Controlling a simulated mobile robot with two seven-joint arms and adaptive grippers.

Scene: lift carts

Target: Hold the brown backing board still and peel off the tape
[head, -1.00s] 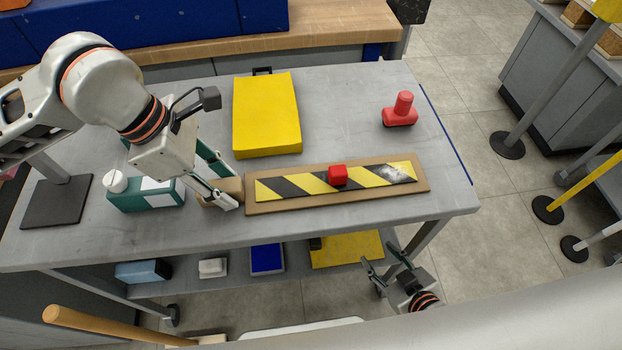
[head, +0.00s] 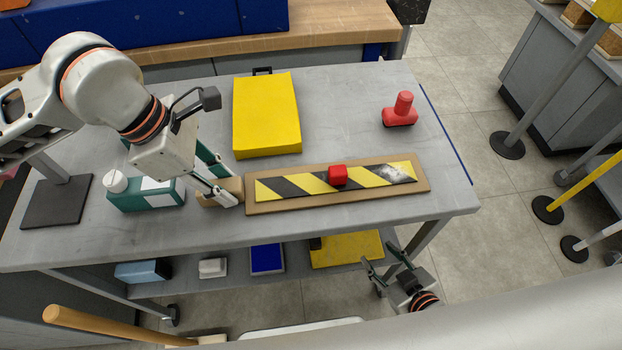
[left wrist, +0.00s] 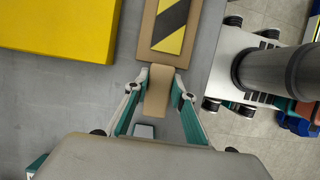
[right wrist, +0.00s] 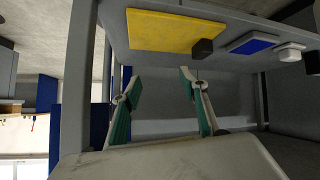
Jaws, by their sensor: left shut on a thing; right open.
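The brown backing board (head: 420,184) lies flat on the grey cart top, near its front edge. The yellow and black striped tape (head: 300,184) lies along it, with a whitish worn patch near its right end. A small red block (head: 337,175) sits on the middle of the tape. My left gripper (head: 229,188) is shut on the brown tab at the board's left end; the left wrist view shows the tab (left wrist: 158,90) between both fingers. My right gripper (head: 386,262) is open and empty, below the cart top and in front of it.
A yellow case (head: 267,115) lies behind the board. A red knobbed tool (head: 401,110) stands at the back right. The lower shelf holds a yellow sheet (head: 346,250) and a blue tray (head: 266,259).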

